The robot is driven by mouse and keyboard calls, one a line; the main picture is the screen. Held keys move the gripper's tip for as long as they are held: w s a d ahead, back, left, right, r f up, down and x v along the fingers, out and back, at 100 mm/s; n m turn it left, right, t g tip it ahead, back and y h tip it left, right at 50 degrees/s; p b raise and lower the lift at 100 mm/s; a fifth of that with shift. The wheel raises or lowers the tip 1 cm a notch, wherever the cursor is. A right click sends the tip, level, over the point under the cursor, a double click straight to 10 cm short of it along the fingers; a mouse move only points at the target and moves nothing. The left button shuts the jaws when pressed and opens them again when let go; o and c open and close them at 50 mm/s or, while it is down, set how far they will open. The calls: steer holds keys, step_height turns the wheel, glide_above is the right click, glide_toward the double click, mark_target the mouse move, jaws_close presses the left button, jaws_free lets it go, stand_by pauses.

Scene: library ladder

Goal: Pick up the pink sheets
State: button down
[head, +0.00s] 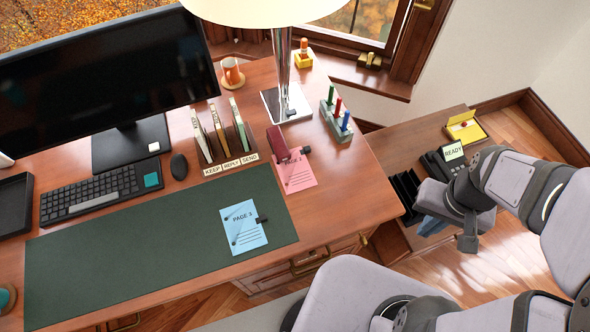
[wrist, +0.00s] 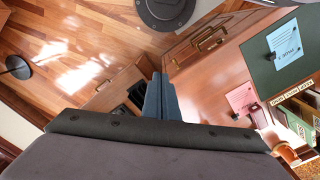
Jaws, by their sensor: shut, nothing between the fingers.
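The pink sheets (head: 297,178) lie on the wooden desk, right of the green mat. They carry printed lines and a black clip at the upper right corner. A dark red stapler (head: 280,147) stands at their upper left and hides part of them. The pink sheets also show in the wrist view (wrist: 239,98), right of my fingers. My gripper (head: 429,225) is off the desk's right side, by the low side cabinet, well apart from the sheets. Its blue fingers (wrist: 163,84) are shut and empty in the wrist view.
Blue sheets (head: 243,229) with a black clip lie on the green mat (head: 130,250). A labelled sorter (head: 228,160), a lamp (head: 287,103) and a pen holder (head: 337,117) stand behind the pink sheets. The desk right of the sheets is clear.

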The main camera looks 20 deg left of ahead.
stand_by(0.4)
steer(key=c, duration=1.6)
jaws_free()
steer(key=shift+w, duration=0.1)
steer(key=w+a+f+n+b, duration=0.25)
steer(key=w+a+n, duration=0.4)
steer(key=w, duration=0.35)
steer(key=n+b, duration=0.7)
steer(key=n, duration=1.4)
glide_above(304, 153)
steer(key=shift+m, duration=0.25)
step_height(304, 153, down, 12)
steer(key=shift+w+d+f, duration=0.15)
steer(key=shift+f, duration=0.1)
steer(key=shift+a+f+p, duration=0.2)
steer(key=shift+f+p, duration=1.2)
steer(key=shift+f, duration=2.25)
